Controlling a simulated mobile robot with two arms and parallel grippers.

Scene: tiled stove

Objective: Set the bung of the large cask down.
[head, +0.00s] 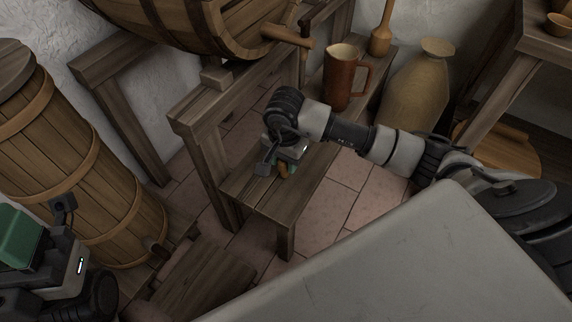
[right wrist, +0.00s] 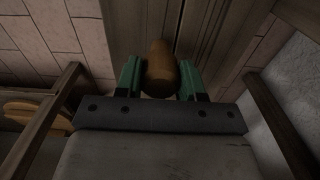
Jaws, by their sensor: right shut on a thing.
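The bung (right wrist: 161,70), a small rounded orange-brown wooden plug, is between the green fingers of my right gripper (right wrist: 160,82). In the head view the right gripper (head: 281,164) points down over the near end of a low wooden bench (head: 253,194), and the bung (head: 284,169) shows partly below it. I cannot tell whether the bung touches the bench. A cask (head: 190,22) lies on a wooden stand at the top, with a wooden tap at its front. My left gripper (head: 30,245) is partly in view at the lower left; its opening is unclear.
A reddish-brown mug (head: 343,82) stands farther back on the bench. A tall jar (head: 419,85) is right of it. An upright barrel (head: 75,160) stands at the left. A low stool (head: 205,283) is in front. The bench's near end looks clear around the gripper.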

